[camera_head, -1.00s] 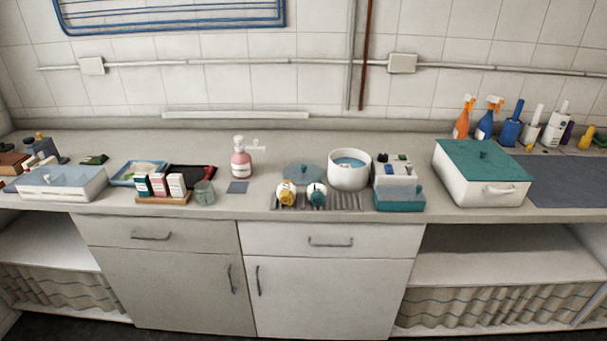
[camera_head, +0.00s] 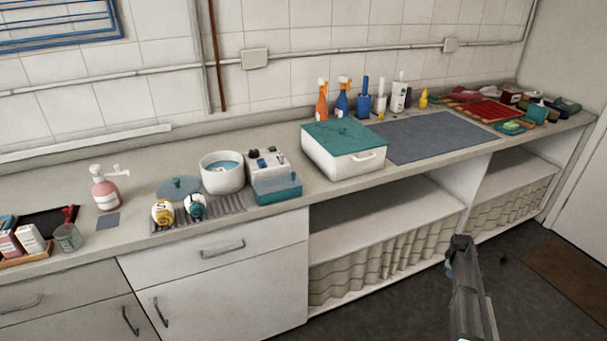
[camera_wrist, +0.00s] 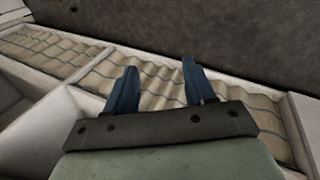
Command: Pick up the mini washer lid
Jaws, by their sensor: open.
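A round blue-grey lid with a small knob (camera_head: 178,188), which looks like the mini washer lid, lies flat on the counter. It is just left of a white round tub (camera_head: 222,178) with blue inside, which looks like the washer. Two small items, one yellow and white (camera_head: 163,213) and one teal and white (camera_head: 195,207), stand in front of the lid and hide part of its front edge. My gripper (camera_wrist: 158,82) is open and empty in the wrist view, over the curtained shelf front. In the head view my arm is at lower right, far from the lid.
A ribbed mat (camera_head: 228,204) lies in front of the tub. A control box (camera_head: 265,163) with a teal tray (camera_head: 278,190) stands right of it. A large white box with a teal lid (camera_head: 345,137) is farther right. A pink pump bottle (camera_head: 105,192) stands left.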

